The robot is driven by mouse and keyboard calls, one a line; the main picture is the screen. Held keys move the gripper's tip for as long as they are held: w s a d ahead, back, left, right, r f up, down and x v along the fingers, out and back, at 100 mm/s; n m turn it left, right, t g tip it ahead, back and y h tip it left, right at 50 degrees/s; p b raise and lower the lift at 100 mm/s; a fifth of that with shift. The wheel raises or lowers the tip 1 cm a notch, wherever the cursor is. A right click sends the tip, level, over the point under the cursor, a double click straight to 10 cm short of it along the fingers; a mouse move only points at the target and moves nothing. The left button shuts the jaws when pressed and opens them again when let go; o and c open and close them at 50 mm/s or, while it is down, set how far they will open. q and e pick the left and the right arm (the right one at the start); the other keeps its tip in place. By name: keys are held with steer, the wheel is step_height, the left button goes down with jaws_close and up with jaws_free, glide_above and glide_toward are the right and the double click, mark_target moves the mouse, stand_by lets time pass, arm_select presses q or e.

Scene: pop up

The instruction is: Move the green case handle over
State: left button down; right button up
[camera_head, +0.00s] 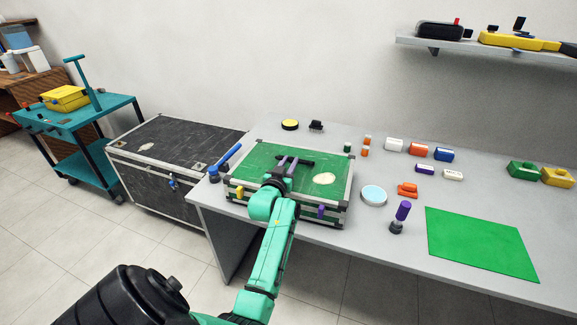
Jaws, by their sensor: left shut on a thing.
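The green case (326,186) with grey metal edges sits closed on the left part of the grey table. Its dark handle (306,163) lies on the middle of the lid. My left gripper (290,165) is over the lid, its fingers shut on the handle. The teal arm hides part of the case's front. A yellow latch (240,192) and a purple latch (321,211) show on the front side. My right gripper is not in view.
A green mat (482,243) lies on the table at right. A purple-topped tool (401,215), an orange stamp (408,190) and a round light-blue disc (374,195) are right of the case. A blue-handled tool (226,160) is at its left. A black trunk (160,145) stands beside the table.

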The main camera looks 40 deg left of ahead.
arm_select(q)
steer(key=shift+w+a+r, duration=0.1)
steer(key=shift+w+r, duration=0.1)
steer(key=shift+r, duration=0.3)
steer(key=shift+w+a+r, duration=0.1)
steer(key=shift+w+r, duration=0.1)
steer(key=shift+r, duration=0.3)
steer(key=shift+w+a+r+p, duration=0.3)
steer(key=shift+w+r+p, duration=0.1)
steer(key=shift+w+r, duration=0.4)
steer(key=shift+s+d+r, duration=0.1)
steer(key=shift+s, duration=0.15)
steer(key=c, duration=1.1)
jaws_free()
steer(key=shift+d, duration=0.1)
steer(key=shift+f, duration=0.3)
steer(key=shift+s, duration=0.2)
steer(key=b+v, duration=0.1)
steer(key=v, duration=1.3)
steer(key=shift+d, duration=0.1)
